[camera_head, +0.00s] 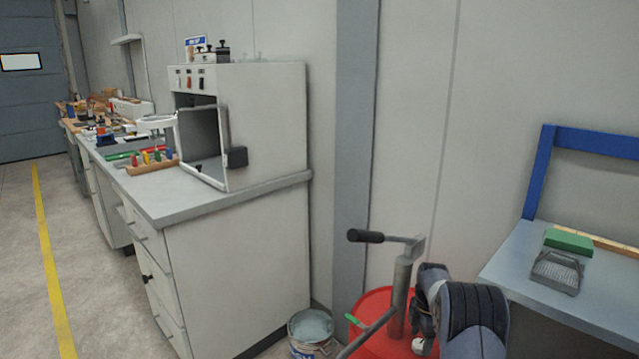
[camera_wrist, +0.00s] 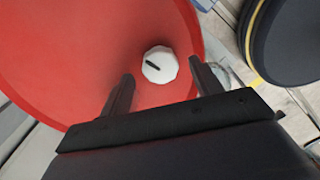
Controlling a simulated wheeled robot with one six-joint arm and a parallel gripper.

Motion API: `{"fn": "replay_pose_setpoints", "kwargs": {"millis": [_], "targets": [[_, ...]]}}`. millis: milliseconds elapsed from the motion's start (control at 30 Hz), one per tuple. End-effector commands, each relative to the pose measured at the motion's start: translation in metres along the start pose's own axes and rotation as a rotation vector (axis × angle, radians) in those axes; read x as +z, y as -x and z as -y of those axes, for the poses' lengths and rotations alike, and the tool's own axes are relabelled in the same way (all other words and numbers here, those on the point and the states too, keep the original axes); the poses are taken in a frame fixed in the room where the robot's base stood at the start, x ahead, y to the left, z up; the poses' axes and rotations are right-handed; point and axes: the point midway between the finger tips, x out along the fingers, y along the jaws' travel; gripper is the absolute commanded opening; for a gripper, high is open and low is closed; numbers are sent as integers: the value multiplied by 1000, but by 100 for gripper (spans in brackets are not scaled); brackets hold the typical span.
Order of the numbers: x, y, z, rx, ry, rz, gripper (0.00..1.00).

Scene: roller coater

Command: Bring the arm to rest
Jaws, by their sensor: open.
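My arm shows at the lower right of the head view, low in front of a red round drum (camera_head: 377,309). My gripper (camera_wrist: 160,82) shows in the wrist view with its two dark fingers spread apart. It is open, with nothing held between the fingers. A white knob with a dark mark (camera_wrist: 159,64) lies just beyond the fingertips, on the red surface (camera_wrist: 70,60). A small white piece (camera_head: 418,346) also shows beside my arm in the head view. The fingertips are hidden in the head view.
A crank post with a black handle (camera_head: 366,236) rises by the drum. A bench (camera_head: 565,305) with a green block (camera_head: 569,241) and grey tray (camera_head: 557,272) stands right. A white cabinet (camera_head: 235,265) and a bucket (camera_head: 311,327) stand left. Floor at far left is clear.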

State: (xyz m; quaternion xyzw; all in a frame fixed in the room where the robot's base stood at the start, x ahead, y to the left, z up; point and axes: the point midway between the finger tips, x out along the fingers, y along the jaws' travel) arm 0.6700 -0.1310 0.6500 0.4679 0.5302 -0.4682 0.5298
Motion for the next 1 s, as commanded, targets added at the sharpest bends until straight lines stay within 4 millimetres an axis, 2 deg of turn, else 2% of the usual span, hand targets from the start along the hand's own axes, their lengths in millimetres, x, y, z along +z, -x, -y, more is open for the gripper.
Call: {"fn": "replay_pose_setpoints", "kwargs": {"millis": [100, 467, 500, 1000], "targets": [[0, 27, -1, 4, 0, 2, 61], [0, 96, 0, 2, 1, 1, 61], [-1, 77, 1, -6, 1, -2, 61], [0, -22, 1, -3, -3, -1, 61]]}}
